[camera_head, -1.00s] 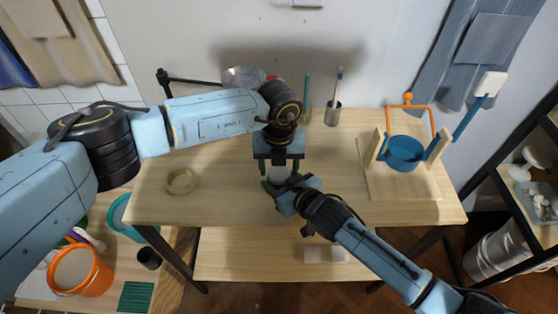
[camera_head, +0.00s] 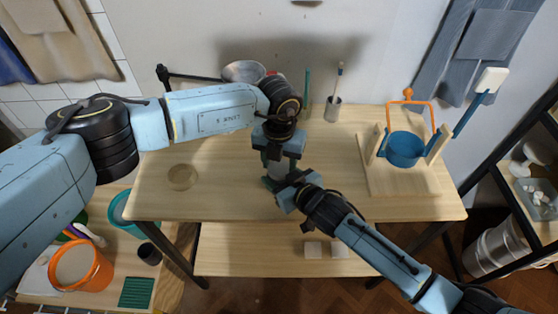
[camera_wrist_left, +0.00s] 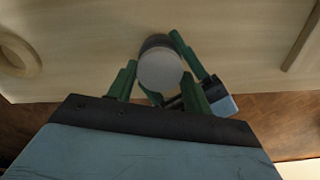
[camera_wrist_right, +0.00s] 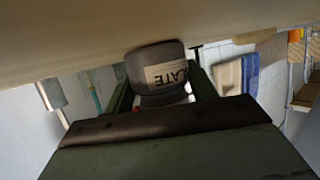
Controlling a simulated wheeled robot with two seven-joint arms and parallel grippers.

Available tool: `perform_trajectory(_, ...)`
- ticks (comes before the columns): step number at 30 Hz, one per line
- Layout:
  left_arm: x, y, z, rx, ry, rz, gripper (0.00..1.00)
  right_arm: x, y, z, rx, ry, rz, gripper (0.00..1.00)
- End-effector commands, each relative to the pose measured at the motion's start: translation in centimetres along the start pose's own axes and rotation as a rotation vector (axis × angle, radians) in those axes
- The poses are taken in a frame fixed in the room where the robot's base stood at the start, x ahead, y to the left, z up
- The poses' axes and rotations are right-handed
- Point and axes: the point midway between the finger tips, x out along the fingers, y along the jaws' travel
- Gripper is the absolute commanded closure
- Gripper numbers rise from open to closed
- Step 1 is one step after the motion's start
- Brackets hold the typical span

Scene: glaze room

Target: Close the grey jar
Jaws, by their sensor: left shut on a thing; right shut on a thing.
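The grey jar (camera_wrist_right: 155,66) bears a pale label with dark letters, partly readable as "LATE", in the right wrist view. My right gripper (camera_head: 277,184) is around it, shut on its body at the table's middle. My left gripper (camera_head: 279,156) is directly above the jar, pointing down. In the left wrist view a pale round piece (camera_wrist_left: 160,69), apparently the lid, lies between its green fingers, with a dark rim behind it. The left gripper is shut on this piece. Whether the lid touches the jar's mouth or is seated cannot be told.
A wooden ring (camera_head: 183,177) lies left on the table. A wooden stand with a blue pot (camera_head: 405,149) and orange handle stands right. A brush cup (camera_head: 332,109) and a metal bowl (camera_head: 243,72) are at the back. The table's front right is clear.

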Motion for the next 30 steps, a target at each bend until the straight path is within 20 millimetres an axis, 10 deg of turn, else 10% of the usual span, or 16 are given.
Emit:
perform_trajectory(3,0.0,0.0,0.0,-0.001,0.0,0.0,0.77,0.0,0.0,-0.1,0.0,0.002,0.0,1.0)
perform_trajectory(4,0.0,0.0,0.0,-0.001,0.0,0.0,0.49,0.0,0.0,-0.1,0.0,0.002,0.0,1.0)
perform_trajectory(9,0.0,0.0,0.0,-0.002,0.0,0.0,0.28,0.0,0.0,-0.1,0.0,0.002,0.0,1.0)
perform_trajectory(30,-4.5,0.0,0.0,-0.004,-0.001,0.001,0.28,0.0,0.0,-0.1,0.0,0.002,0.0,1.0)
